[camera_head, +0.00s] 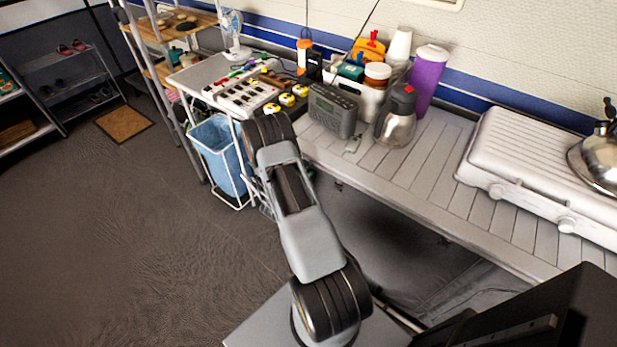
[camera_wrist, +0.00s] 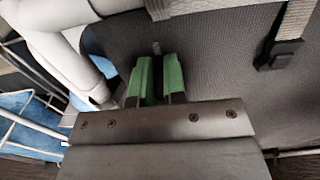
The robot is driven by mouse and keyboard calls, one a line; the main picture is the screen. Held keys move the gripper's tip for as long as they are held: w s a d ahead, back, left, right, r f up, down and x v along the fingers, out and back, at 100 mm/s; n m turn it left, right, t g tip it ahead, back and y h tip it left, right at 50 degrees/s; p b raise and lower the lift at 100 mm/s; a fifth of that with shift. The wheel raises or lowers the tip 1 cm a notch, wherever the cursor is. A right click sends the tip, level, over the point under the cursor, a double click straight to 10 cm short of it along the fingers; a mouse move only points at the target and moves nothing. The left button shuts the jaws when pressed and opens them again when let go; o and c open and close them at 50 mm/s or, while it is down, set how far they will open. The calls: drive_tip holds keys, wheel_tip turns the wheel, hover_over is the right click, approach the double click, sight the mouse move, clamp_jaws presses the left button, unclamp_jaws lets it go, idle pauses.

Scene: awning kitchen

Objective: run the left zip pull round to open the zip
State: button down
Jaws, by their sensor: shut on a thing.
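In the wrist view my gripper (camera_wrist: 157,62) points at a dark grey fabric panel (camera_wrist: 220,60). Its two green fingers are close together, with a narrow dark gap between them. A small grey tab, which looks like the zip pull (camera_wrist: 156,47), shows just at the fingertips, and the gripper is shut on it. The rest of the pull is hidden between the fingers. I cannot make out the zip line clearly. In the head view my arm hides the gripper; grey fabric (camera_head: 375,225) shows below the slatted counter.
A strap with a black buckle (camera_wrist: 283,52) hangs right of the gripper. A pale tube (camera_wrist: 60,55) and white wire frame (camera_wrist: 30,112) stand close on the left. The blue bin (camera_head: 218,150) is beside my arm. The slatted counter (camera_head: 430,165) overhangs; open floor lies left.

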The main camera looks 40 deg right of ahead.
drive_tip(key=shift+w+r, duration=0.1)
drive_tip(key=shift+r, duration=0.2)
drive_tip(key=c, duration=1.6)
unclamp_jaws()
drive_tip(key=o, duration=0.4)
drive_tip(key=shift+f, duration=0.1)
drive_tip(key=a, duration=0.4)
drive_tip(key=s+a, duration=0.1)
drive_tip(key=a, duration=0.4)
drive_tip(key=s+a+b, duration=0.1)
drive_tip(key=a, duration=0.3)
drive_tip(key=shift+s+a, duration=0.2)
drive_tip(key=shift+a, duration=0.1)
